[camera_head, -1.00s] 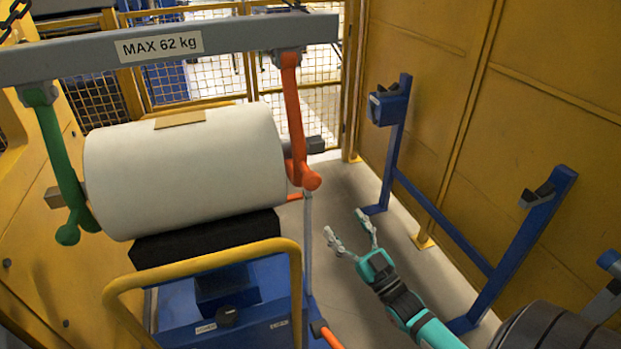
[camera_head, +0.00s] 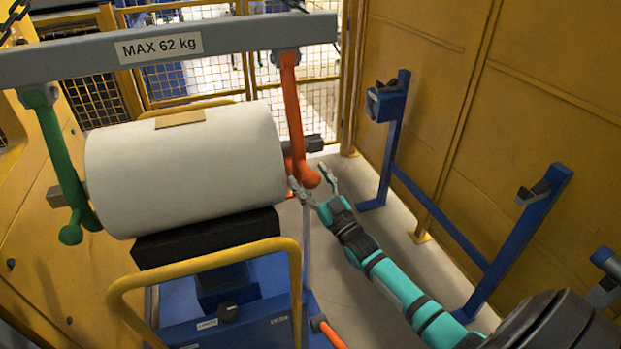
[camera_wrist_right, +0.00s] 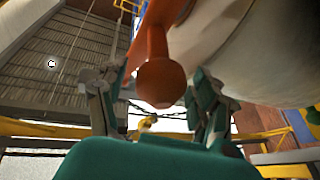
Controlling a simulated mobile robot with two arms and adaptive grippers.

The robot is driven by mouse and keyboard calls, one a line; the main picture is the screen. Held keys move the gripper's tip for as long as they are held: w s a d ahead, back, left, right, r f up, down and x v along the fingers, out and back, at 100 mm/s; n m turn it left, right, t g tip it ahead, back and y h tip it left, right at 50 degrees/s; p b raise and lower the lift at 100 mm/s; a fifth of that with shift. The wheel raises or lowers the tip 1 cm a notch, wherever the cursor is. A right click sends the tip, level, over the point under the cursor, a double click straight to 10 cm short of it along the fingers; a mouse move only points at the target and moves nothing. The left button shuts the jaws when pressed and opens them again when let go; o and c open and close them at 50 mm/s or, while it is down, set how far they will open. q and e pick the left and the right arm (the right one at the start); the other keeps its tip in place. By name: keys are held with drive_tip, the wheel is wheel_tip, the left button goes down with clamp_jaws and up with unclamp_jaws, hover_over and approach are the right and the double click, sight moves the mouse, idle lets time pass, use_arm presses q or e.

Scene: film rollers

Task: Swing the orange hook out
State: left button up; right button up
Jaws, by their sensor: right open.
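The orange hook (camera_head: 292,110) hangs from the right part of the grey lifting beam (camera_head: 225,42), beside the right end of the white film roll (camera_head: 190,170). Its rounded lower end is at my right gripper (camera_head: 316,186). In the right wrist view the hook's end knob (camera_wrist_right: 162,82) shows between the two open fingers of my right gripper (camera_wrist_right: 160,108). I cannot tell if a finger touches it. The green hook (camera_head: 62,160) hangs at the roll's left end. My left gripper is not in view.
The roll rests on a black cradle (camera_head: 205,236) over a blue cart with a yellow handle (camera_head: 200,262). A blue rack (camera_head: 440,225) stands along the yellow wall panel at right. Bare floor (camera_head: 345,285) lies between the cart and the rack.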

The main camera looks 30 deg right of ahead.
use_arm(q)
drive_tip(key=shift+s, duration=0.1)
use_arm(e)
drive_tip(key=shift+f, duration=0.1)
clamp_jaws()
